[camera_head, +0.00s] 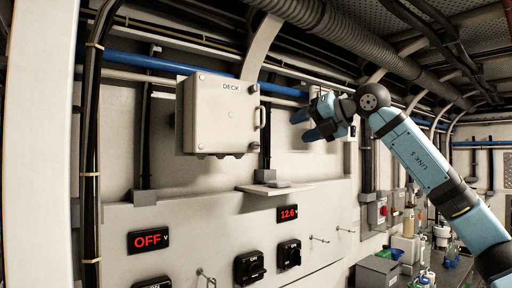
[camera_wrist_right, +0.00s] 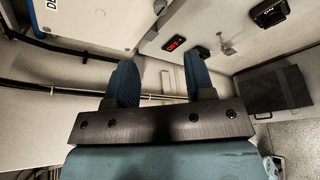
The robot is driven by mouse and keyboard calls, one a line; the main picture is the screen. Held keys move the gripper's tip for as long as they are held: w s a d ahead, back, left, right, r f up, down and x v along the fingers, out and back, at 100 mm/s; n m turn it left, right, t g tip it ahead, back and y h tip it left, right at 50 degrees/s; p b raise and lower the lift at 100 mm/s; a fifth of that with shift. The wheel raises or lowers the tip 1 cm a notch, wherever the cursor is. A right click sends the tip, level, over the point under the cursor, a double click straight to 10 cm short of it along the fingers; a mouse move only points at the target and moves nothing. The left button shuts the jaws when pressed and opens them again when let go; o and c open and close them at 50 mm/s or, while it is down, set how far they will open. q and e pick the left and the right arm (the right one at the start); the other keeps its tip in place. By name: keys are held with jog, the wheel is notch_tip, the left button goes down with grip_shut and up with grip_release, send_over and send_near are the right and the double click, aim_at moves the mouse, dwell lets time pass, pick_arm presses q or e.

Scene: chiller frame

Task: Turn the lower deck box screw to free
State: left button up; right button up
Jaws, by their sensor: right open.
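The deck box (camera_head: 218,125) is a pale closed box with a "DECK" label, mounted on the wall left of centre in the head view. A handle (camera_head: 262,117) is on its right side, with a small lower fastener (camera_head: 254,146) below it near the lower right corner. My right gripper (camera_head: 312,118) is to the right of the box, apart from it, with its blue fingers pointing left. In the right wrist view, its two fingers (camera_wrist_right: 161,80) are apart with nothing between them; part of the box (camera_wrist_right: 85,22) shows at upper left. My left gripper is not in view.
A small shelf (camera_head: 275,188) sticks out below the box. Displays reading OFF (camera_head: 148,240) and 12.6 (camera_head: 288,213) and black rotary switches (camera_head: 250,267) are on the panel below. Pipes and cables run above. Bottles and bins stand at lower right.

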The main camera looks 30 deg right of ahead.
aim_at(257, 145)
jog(key=p+x, duration=0.3)
jog(key=x, duration=1)
jog(key=shift+w, duration=0.35)
grip_shut()
